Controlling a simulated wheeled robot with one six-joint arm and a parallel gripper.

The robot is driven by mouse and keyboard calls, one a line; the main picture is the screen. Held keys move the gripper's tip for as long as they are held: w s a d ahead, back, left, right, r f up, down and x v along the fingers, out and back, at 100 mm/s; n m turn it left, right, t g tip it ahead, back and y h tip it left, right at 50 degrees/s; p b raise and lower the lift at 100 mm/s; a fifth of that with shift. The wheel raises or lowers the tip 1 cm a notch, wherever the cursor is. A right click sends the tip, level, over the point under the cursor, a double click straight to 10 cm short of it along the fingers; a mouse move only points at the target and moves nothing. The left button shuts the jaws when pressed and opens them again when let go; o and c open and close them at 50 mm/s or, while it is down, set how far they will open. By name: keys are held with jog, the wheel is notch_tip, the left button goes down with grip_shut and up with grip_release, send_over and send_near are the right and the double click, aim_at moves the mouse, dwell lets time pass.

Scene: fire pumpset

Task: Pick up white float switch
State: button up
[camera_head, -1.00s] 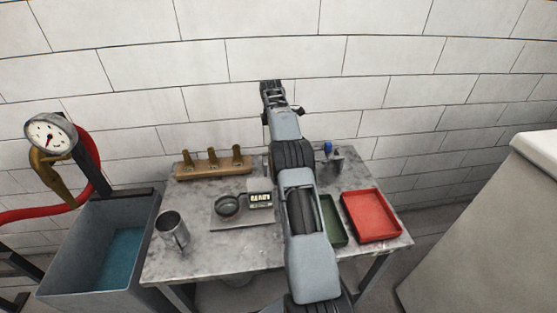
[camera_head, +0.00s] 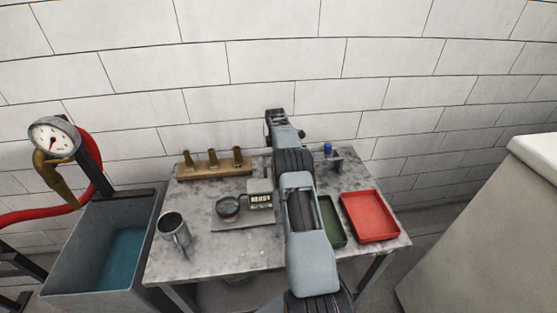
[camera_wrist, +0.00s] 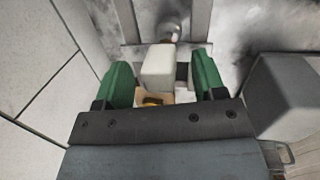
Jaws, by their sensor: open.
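In the wrist view a white block-shaped body (camera_wrist: 159,66), which looks like the white float switch, shows between the two green fingers of my gripper (camera_wrist: 161,64). The fingers stand apart, with a visible gap on each side of the white body. A small tan and yellow part shows just below it, close to the gripper's base. In the head view my gripper (camera_head: 275,118) is over the back of the grey table (camera_head: 190,262), near the wall. My arm hides the float switch there.
A wooden rack with brass nozzles (camera_head: 213,167) is left of my arm. A scale (camera_head: 243,214) and metal mug (camera_head: 172,231) stand nearer. A green tray (camera_head: 331,222), red tray (camera_head: 370,216) and blue-topped item (camera_head: 328,151) are to the right. The wall is close behind.

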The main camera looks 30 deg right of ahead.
jog(key=shift+c, duration=0.3)
jog(key=shift+s, duration=0.1)
grip_shut()
